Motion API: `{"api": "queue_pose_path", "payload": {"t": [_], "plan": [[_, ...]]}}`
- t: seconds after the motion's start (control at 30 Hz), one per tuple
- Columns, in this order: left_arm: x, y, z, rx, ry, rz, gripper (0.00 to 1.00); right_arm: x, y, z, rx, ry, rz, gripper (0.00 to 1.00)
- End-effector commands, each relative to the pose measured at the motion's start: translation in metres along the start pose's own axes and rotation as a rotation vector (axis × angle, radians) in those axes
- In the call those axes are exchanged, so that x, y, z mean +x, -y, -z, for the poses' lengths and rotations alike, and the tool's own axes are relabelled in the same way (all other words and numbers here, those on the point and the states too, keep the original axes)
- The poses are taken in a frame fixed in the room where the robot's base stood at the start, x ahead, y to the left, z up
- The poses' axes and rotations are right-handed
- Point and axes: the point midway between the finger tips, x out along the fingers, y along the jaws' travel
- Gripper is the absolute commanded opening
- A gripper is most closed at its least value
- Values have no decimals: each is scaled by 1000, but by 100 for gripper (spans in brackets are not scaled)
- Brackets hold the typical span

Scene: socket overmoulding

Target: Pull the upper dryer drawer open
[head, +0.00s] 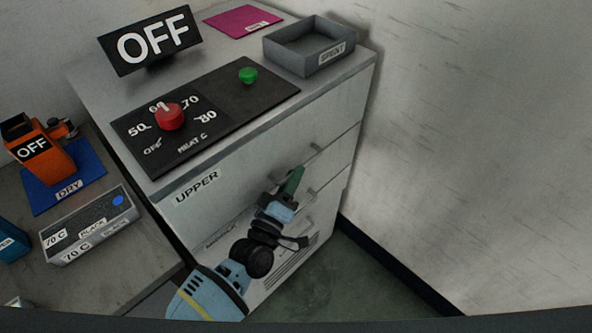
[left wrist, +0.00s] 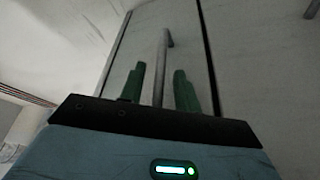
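The dryer is a grey cabinet (head: 335,100). The upper drawer (head: 240,190), labelled UPPER, looks flush with its front. My left gripper (head: 293,180) is at the dryer front and hides part of the handle area. In the left wrist view, a grey bar handle (left wrist: 162,60) runs between the two green fingers of my left gripper (left wrist: 159,88). Gaps show on both sides of the bar, so the fingers are open and not clamped on it. How deep the bar sits between them is hard to tell. My right gripper is not in view.
A side table with an orange device (head: 45,160) stands left. Floor (head: 350,275) is clear in front.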

Motion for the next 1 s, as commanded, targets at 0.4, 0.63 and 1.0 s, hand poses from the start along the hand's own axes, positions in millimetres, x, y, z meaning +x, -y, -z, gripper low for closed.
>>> {"api": "queue_pose_path", "payload": {"t": [0.4, 0.63, 1.0], "plan": [[21, 0, 0, 0, 1, 1, 32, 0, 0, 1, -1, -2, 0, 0], [20, 0, 0, 0, 1, 1, 17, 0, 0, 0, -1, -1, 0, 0], [20, 0, 0, 0, 0, 1, 0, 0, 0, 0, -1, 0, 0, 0]]}}
